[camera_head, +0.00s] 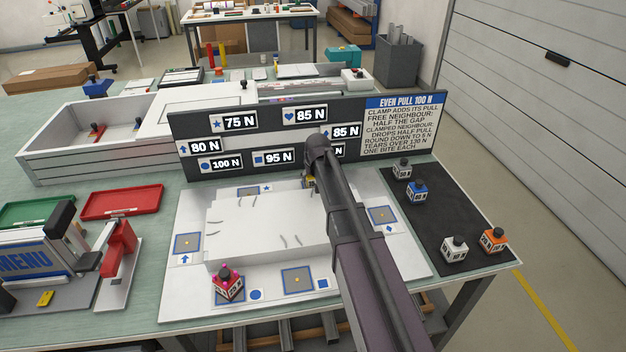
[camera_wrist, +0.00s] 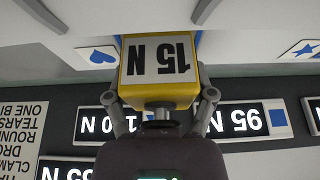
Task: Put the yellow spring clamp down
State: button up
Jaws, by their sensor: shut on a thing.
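The yellow spring clamp (camera_wrist: 160,62), a yellow block with a white "15 N" face, sits between the two fingers of my gripper (camera_wrist: 166,97) in the wrist view. In the head view only a small yellow part of the clamp (camera_head: 309,182) shows beside my arm, at the far edge of the white block (camera_head: 265,225). A blue-edged area shows behind the clamp in the wrist view, near a blue heart mark (camera_wrist: 98,55). I cannot tell whether the clamp touches the surface below. My arm hides most of the gripper in the head view.
A dark sign board (camera_head: 270,140) with force labels stands close behind. A pink clamp (camera_head: 228,284) is at the block's front left. White, blue and orange clamps stand on the black mat (camera_head: 432,222) at right. Blue-framed pads (camera_head: 187,243) surround the block.

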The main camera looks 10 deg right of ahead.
jog(key=shift+f, duration=0.1)
jog(key=o, duration=1.3)
jog(key=shift+c, duration=0.2)
jog(key=p+v, duration=1.1)
jog(key=v, duration=0.1)
dwell(0.5)
jog(key=s+f+g, duration=0.1)
jog(key=s+g, duration=0.3)
jog(key=s, duration=2.1)
jog(key=shift+g, duration=0.3)
jog(key=shift+w, duration=0.1)
